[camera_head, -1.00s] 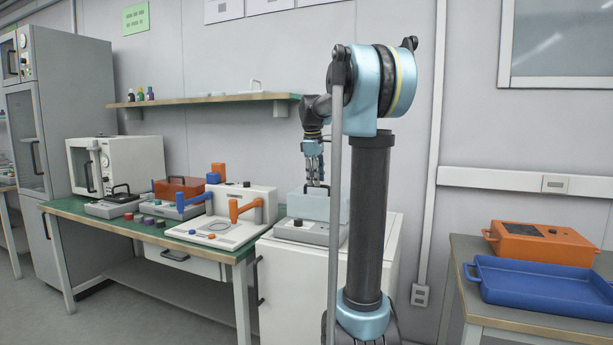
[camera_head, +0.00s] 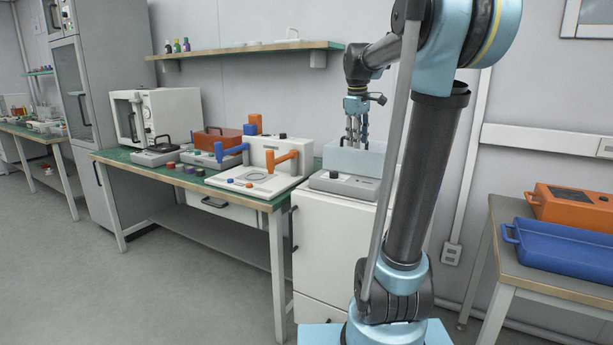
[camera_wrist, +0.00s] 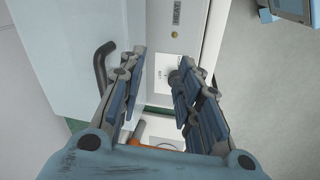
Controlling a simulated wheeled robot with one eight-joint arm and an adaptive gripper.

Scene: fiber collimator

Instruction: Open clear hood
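The clear hood (camera_head: 345,160) is a pale bluish translucent box resting on a grey base unit (camera_head: 340,184), and looks closed. It fills the left of the wrist view (camera_wrist: 60,50), where a black curved handle (camera_wrist: 101,64) stands out from it. My gripper (camera_head: 358,142) points down at the top of the hood in the head view. In the wrist view my gripper (camera_wrist: 160,78) has its two fingers spread apart with nothing between them. The handle is just outside the left finger; I cannot tell if they touch.
The base stands on a white cabinet (camera_head: 335,240). A shelf (camera_head: 240,50) runs above. A blue tray (camera_head: 560,245) and orange box (camera_head: 575,203) are at right.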

